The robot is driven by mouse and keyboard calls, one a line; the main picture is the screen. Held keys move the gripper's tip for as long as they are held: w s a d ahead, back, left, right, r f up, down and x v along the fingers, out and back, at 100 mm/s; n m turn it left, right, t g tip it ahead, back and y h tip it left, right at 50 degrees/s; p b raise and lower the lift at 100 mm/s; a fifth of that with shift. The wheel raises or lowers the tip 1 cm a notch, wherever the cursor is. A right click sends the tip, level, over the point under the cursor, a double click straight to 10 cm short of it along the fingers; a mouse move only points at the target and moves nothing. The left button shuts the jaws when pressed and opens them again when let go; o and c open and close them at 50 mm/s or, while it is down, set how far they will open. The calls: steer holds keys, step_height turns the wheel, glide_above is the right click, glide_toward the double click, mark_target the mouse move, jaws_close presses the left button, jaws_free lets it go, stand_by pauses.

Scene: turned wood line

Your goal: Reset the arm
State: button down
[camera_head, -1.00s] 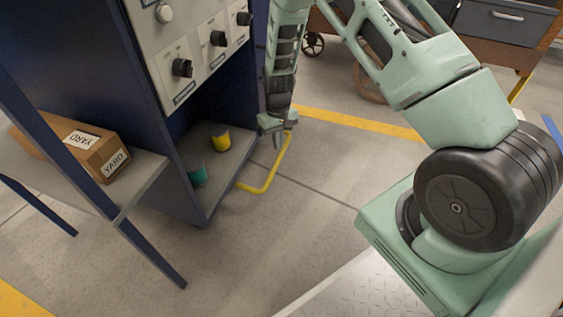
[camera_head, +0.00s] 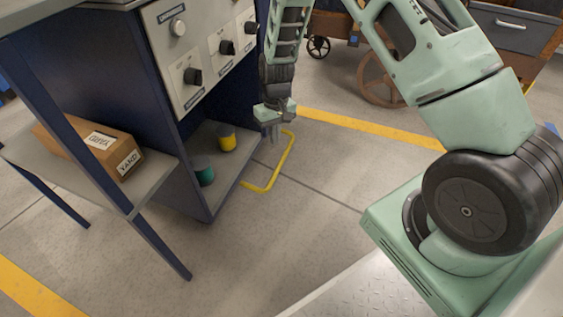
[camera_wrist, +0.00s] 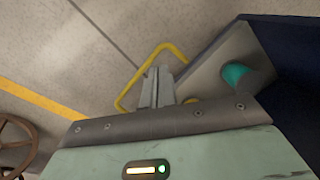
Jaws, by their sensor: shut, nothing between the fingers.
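My gripper (camera_head: 275,133) hangs pointing down at the end of my pale green arm, just right of the blue cabinet's open lower bay. It is shut and holds nothing. In the wrist view its closed fingers (camera_wrist: 157,88) lie in front of the floor and a yellow bar. The arm is bent, with its upper part reaching over from the right. No part of the gripper visibly touches the cabinet.
The blue cabinet (camera_head: 188,135) has knobs on its panel. A yellow cup (camera_head: 227,143) and a teal cup (camera_head: 204,176) stand on its bottom shelf. A bent yellow bar (camera_head: 277,172) juts over the floor. A cardboard box (camera_head: 118,152) sits on a side shelf. Open floor lies in front.

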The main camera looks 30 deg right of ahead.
stand_by(0.4)
steer(key=s+a+r+n+p, duration=0.1)
steer(key=s+a+r+n, duration=0.1)
steer(key=s+a+r, duration=0.45)
steer(key=s+a+r+n, duration=0.1)
steer(key=s+a+r, duration=0.3)
steer(key=a+r, duration=0.5)
steer(key=s+r+n+p, duration=0.1)
steer(key=s+r+n, duration=0.1)
steer(key=s+r, duration=0.6)
steer(key=s+r+n+p, duration=0.1)
steer(key=s+r+n, duration=0.15)
steer(key=s, duration=0.85)
step_height(320, 180, up, 39)
steer(key=p, duration=3.7)
steer(key=shift+s+a+f+t+p, duration=0.2)
steer(key=shift+s+a+t+p, duration=0.1)
steer(key=shift+a+t, duration=0.15)
